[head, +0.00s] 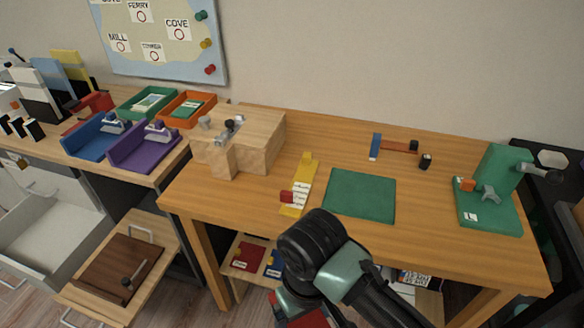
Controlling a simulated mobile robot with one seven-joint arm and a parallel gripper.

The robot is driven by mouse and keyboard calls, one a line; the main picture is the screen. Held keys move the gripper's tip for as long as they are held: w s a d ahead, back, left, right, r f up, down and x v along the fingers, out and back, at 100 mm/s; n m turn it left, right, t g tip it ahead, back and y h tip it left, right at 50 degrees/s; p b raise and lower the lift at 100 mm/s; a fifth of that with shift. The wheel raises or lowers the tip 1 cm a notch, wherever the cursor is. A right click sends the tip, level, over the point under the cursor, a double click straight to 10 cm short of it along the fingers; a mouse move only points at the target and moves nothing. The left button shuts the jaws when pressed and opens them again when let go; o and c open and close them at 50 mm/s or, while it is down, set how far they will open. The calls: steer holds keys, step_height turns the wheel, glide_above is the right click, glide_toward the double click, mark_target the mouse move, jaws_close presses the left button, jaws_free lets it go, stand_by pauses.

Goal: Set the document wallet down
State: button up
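A flat red piece (312,318) shows at the bottom edge, just under my arm. It is mostly cut off and covered, so I cannot tell whether it is the document wallet or whether I hold it. My gripper's fingers are not visible; my arm's black and green links fill the bottom middle. A red folder-like item (246,253) and a blue one (273,264) lie on the shelf under the desk. A green mat (360,195) lies bare on the desk top.
A wooden block with a clamp (238,140), a yellow strip (298,186) and a green fixture (490,190) stand on the desk. Blue (92,138), purple (140,150), green (146,103) and orange (186,109) trays are at left. An open drawer (50,232) juts out below.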

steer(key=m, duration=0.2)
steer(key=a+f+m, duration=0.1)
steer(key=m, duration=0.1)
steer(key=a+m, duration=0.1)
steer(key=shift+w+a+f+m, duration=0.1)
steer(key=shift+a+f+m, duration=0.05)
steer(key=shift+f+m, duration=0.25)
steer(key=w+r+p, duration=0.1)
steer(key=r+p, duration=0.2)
steer(key=p, duration=0.1)
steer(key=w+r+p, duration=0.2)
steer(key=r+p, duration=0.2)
steer(key=p, duration=0.1)
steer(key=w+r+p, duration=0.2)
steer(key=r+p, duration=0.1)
steer(key=p, duration=0.1)
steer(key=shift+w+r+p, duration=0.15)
steer(key=shift+p, duration=0.2)
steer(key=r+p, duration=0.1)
steer(key=p, duration=0.2)
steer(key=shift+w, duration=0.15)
